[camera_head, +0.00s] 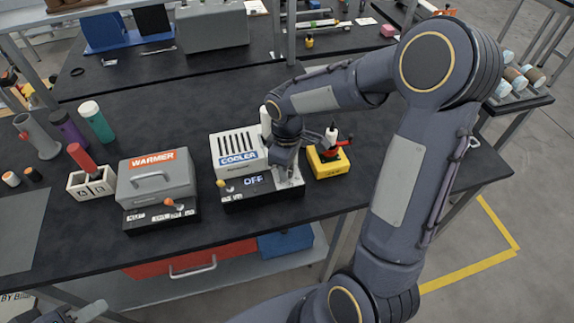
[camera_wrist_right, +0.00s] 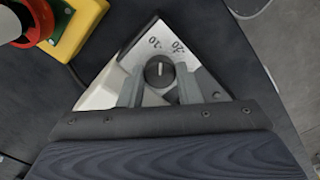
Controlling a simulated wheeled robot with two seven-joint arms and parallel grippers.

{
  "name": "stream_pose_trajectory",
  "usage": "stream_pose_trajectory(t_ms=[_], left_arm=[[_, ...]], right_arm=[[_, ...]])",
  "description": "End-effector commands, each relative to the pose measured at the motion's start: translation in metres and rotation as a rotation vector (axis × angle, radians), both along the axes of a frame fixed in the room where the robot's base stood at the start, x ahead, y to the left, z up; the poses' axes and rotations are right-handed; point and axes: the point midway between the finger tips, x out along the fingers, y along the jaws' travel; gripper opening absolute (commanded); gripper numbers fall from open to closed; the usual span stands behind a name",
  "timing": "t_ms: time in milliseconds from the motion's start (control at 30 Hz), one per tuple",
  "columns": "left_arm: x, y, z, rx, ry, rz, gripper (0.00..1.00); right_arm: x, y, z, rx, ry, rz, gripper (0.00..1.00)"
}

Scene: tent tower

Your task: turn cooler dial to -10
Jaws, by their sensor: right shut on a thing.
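The cooler (camera_head: 236,149) is a white slotted box with a blue COOLER label on a black base, and its display (camera_head: 254,181) reads OFF. My right gripper (camera_head: 286,168) is at the cooler's right end and covers its dial in the head view. In the right wrist view, the dark round dial (camera_wrist_right: 159,72) sits between the fingertips of my right gripper (camera_wrist_right: 160,80), which are shut on it. Its pale mark points up, between a label reading 10 and another that looks like 20 or 30. Part of my left gripper (camera_head: 88,311) shows at the bottom left edge; its jaws are unclear.
Bottles stand at the far left.

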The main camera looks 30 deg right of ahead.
Motion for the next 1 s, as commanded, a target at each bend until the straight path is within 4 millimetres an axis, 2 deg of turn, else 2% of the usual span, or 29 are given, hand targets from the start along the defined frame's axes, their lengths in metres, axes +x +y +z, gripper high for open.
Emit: stream_pose_trajectory(t_ms=[400,1000], left_arm=[[0.0000,0.0000,0.0018,0.000,0.000,0.000,0.36],[0.0000,0.0000,0.0021,0.000,0.000,0.000,0.36]], right_arm=[[0.0009,-0.0003,0.0012,0.000,-0.003,0.253,0.08],[0.0012,-0.0001,0.0012,0.000,-0.004,0.318,0.08]])
